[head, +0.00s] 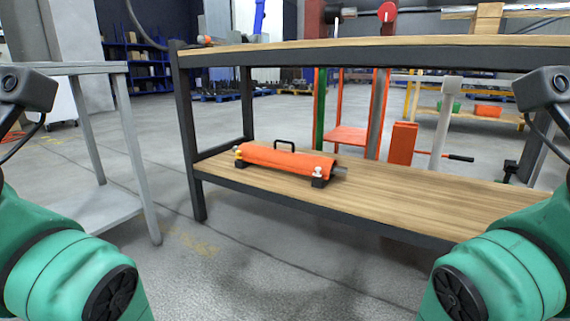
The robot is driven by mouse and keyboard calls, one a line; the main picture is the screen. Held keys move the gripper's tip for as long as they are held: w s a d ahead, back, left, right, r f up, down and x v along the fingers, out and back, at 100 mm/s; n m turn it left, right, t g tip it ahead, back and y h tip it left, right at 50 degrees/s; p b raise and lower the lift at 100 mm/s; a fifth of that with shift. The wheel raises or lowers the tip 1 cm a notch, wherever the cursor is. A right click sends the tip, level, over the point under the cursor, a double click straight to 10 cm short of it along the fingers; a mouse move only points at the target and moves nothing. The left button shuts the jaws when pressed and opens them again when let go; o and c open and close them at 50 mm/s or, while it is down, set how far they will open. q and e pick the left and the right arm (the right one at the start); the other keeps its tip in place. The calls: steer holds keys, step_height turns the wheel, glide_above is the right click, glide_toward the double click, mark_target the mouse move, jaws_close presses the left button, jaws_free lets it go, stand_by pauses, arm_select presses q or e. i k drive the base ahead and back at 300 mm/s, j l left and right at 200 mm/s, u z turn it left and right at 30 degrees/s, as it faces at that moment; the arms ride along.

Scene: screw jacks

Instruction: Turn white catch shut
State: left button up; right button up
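An orange, long rounded case (284,160) with a black handle (285,143) on top lies on the lower wooden shelf of a workbench. A small white piece (318,171), which looks like the white catch, is at the front right end of the case. A yellow piece (238,153) is at the left end. The white piece is too small to tell whether it is open or shut. Green links of my arms show at both lower corners, but neither gripper is in view.
The workbench's thick wooden top (380,45) overhangs the shelf (400,192), with a dark leg (188,140) at the left. A grey metal table (100,205) stands to the left. The shelf right of the case and the floor in front are clear.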

mark_target(318, 169)
steer(key=l+u, duration=0.25)
steer(key=l, duration=0.4)
steer(key=l+u, duration=0.25)
steer(key=l, duration=0.4)
